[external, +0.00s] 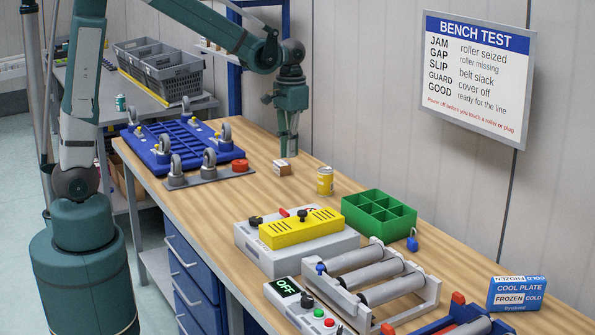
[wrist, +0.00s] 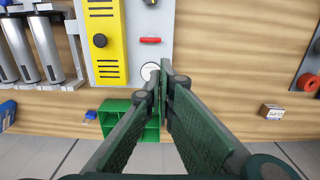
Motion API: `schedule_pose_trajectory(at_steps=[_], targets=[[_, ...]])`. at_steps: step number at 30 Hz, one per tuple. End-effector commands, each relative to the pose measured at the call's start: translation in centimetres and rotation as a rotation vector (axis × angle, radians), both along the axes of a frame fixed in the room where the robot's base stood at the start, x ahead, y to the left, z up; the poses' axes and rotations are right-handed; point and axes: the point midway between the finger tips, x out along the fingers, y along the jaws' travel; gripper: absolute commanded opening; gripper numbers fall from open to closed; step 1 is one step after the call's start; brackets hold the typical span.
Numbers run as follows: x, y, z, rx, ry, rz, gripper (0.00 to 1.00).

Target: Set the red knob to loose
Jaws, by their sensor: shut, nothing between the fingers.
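A red bar-shaped knob (external: 284,212) sits on the grey unit (external: 343,244) behind its yellow cover (external: 300,228). In the wrist view the red knob (wrist: 150,40) lies crosswise on the pale panel, just beyond my fingertips. A round white dial (wrist: 149,70) beside it is partly hidden by my fingers. I cannot read any setting label. My gripper (external: 291,152) points down over the far side of the bench, well apart from the knob. In the wrist view its fingers (wrist: 160,78) are together and empty.
A round red-orange part (external: 240,166) stands by the blue caster frame (external: 182,148). A small box (external: 282,168) and yellow can (external: 325,181) stand near my gripper. A green tray (external: 378,214), roller unit (external: 365,280) and OFF control box (external: 302,305) lie rightward.

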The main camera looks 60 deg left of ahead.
Motion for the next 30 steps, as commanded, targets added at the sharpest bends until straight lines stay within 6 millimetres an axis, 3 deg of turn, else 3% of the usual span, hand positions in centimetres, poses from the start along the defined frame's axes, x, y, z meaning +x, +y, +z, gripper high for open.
schedule_pose_trajectory(at_steps=[18, 30], targets=[[4.9, -1.0, -4.4, 0.006, 0.139, -0.002, 0.0], [6.8, -1.5, -7.2, 0.01, 0.21, -0.002, 0.0]])
